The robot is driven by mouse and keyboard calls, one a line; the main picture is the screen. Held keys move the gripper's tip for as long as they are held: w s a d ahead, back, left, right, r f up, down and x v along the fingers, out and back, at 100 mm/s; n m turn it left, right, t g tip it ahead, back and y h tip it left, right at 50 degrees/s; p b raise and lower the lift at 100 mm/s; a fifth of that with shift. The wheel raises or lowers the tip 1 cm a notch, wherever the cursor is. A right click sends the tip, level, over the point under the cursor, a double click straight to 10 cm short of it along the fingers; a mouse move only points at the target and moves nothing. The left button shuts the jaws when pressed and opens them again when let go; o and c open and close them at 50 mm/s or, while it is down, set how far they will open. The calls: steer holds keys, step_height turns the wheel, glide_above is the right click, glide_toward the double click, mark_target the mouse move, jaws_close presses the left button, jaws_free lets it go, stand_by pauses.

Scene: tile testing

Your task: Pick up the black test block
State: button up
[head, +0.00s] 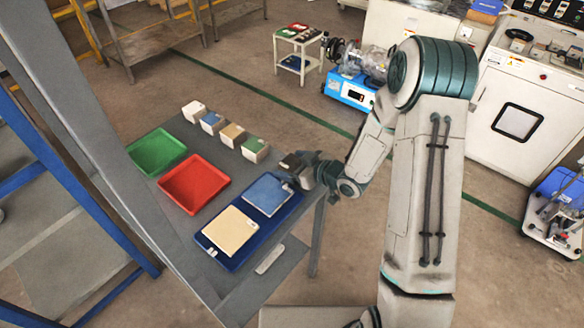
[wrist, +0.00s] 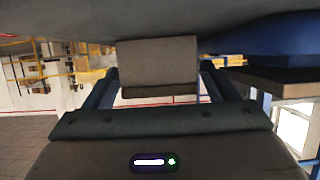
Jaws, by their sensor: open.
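The black test block (head: 291,162) stands at the end of a row of blocks on the grey table, near its far right edge. My gripper (head: 303,173) is beside it, reaching in from the right at about block height. In the wrist view, the block (wrist: 159,66) shows as a dark brownish box between the two fingers of my gripper (wrist: 160,85). Gaps show between the block and both fingers, so the jaws are open around it or just in front of it; the exact depth is unclear. The block's lower part is hidden in the head view.
White (head: 194,111), blue (head: 213,123), tan (head: 232,135) and green (head: 255,150) blocks continue the row leftward. Green (head: 157,153) and red (head: 193,184) trays lie nearer. A blue tray (head: 226,262) holding blue (head: 268,194) and beige (head: 231,230) tiles lies close below my gripper.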

steer(key=shift+c, duration=0.3)
steer(key=shift+w, duration=0.1)
steer(key=c, duration=1.4)
